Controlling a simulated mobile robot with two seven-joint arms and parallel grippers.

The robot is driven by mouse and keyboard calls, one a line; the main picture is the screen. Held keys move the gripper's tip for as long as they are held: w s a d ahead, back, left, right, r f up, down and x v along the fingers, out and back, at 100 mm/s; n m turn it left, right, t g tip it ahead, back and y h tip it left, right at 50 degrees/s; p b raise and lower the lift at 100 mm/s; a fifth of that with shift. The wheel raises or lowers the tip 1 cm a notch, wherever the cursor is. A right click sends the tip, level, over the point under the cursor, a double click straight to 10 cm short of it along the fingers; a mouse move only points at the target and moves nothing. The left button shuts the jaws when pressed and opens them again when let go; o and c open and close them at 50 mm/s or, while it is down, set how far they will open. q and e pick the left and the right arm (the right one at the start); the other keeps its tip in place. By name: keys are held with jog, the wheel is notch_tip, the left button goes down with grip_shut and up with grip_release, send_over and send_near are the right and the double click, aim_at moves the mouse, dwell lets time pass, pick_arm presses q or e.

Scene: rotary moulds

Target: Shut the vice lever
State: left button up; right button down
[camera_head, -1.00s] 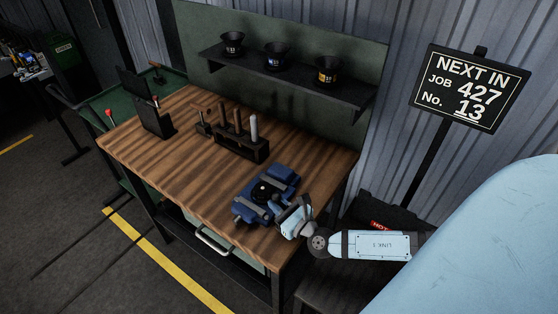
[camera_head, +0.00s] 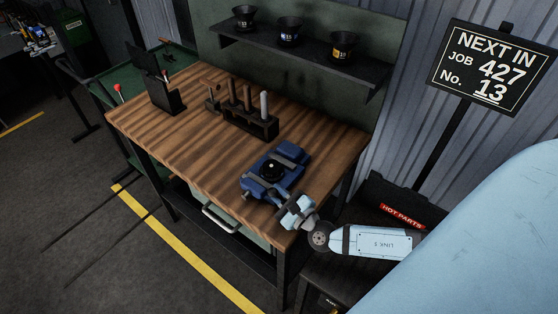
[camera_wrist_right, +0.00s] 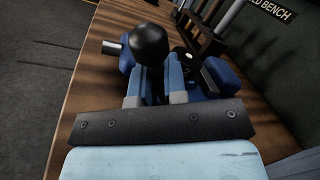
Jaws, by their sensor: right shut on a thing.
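The blue vice (camera_head: 286,156) sits on the wooden bench (camera_head: 205,140) near its right front corner. A dark round part shows on top of the vice. My right gripper (camera_head: 290,208) is at the vice's near right end, close to the bench edge. In the right wrist view, the vice lever's black ball knob (camera_wrist_right: 149,43) stands at the tips of my right gripper (camera_wrist_right: 153,80). Its light blue fingers are shut on the lever, and the knob and fingers hide most of its shaft. My left gripper is not in view.
A tool block (camera_head: 250,122) with upright tools stands behind the vice. A shelf (camera_head: 300,55) with several dark cups hangs over the bench. A dark hot-parts bin (camera_head: 385,200) stands right of the bench. The bench's left middle is clear.

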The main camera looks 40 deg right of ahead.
jog(key=c, duration=1.2)
grip_release()
jog(key=s+b, duration=0.1)
jog(key=s, duration=0.3)
jog(key=s+d+f+b, duration=0.1)
jog(key=s, duration=0.4)
jog(key=s+b, duration=0.1)
jog(key=s, duration=0.3)
jog(key=shift+s+d+f, duration=0.3)
jog(key=shift+s+d, duration=0.05)
